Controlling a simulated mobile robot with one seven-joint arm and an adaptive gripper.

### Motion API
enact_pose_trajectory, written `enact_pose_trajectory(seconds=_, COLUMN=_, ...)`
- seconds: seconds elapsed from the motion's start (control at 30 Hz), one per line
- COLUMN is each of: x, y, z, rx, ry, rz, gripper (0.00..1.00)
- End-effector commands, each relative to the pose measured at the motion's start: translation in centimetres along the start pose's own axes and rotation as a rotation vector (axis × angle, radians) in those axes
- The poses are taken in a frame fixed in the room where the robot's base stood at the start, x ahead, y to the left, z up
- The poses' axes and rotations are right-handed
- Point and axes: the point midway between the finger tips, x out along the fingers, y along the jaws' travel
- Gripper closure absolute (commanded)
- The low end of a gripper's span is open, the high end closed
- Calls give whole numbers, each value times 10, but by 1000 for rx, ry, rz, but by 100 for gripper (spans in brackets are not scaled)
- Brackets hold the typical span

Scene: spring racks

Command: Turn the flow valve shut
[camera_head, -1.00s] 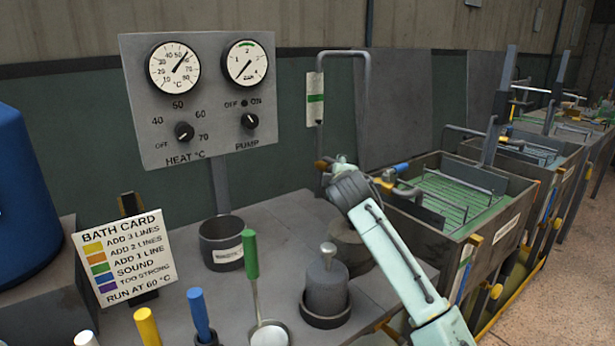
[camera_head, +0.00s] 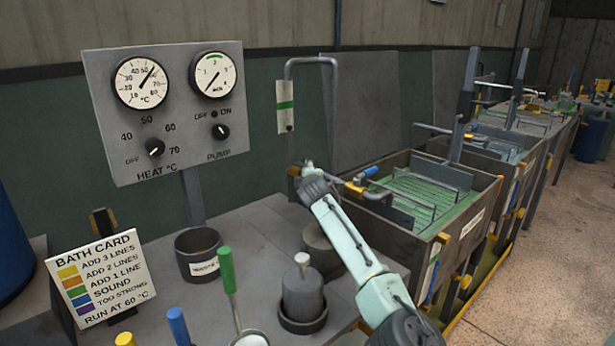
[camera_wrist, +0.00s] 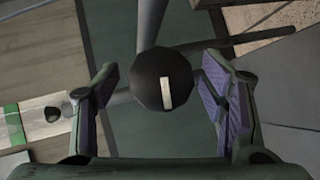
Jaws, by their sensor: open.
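The flow valve shows in the wrist view as a dark, faceted round knob (camera_wrist: 160,82) with a white mark running nearly upright in the picture. It sits on a grey pipe. My gripper (camera_wrist: 157,68) is open, with one purple-padded finger on each side of the knob and a visible gap on both sides. How deep the knob lies between the fingers I cannot tell. In the head view my gripper (camera_head: 306,172) is at the lower part of the bent pipe (camera_head: 336,75), and my arm hides the knob.
A white-and-green flow tag (camera_head: 284,106) hangs on the pipe. A blue-handled tap (camera_head: 367,172) and the bath tank (camera_head: 470,214) stand just right of my gripper. A dark pot (camera_head: 197,262), a lidded weight (camera_head: 303,294) and a green-handled ladle (camera_head: 228,270) stand on the bench below.

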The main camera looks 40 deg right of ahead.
Motion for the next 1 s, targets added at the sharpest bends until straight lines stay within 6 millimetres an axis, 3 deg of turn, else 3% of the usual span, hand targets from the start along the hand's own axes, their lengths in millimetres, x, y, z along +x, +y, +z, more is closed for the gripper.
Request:
enact_pose_trajectory(seconds=0.27, x=1, y=0, z=0, rx=0, ry=0, rz=0, gripper=36)
enact_pose_trajectory(seconds=1.0, x=0, y=0, z=0, rx=1, ry=1, rz=0, gripper=83)
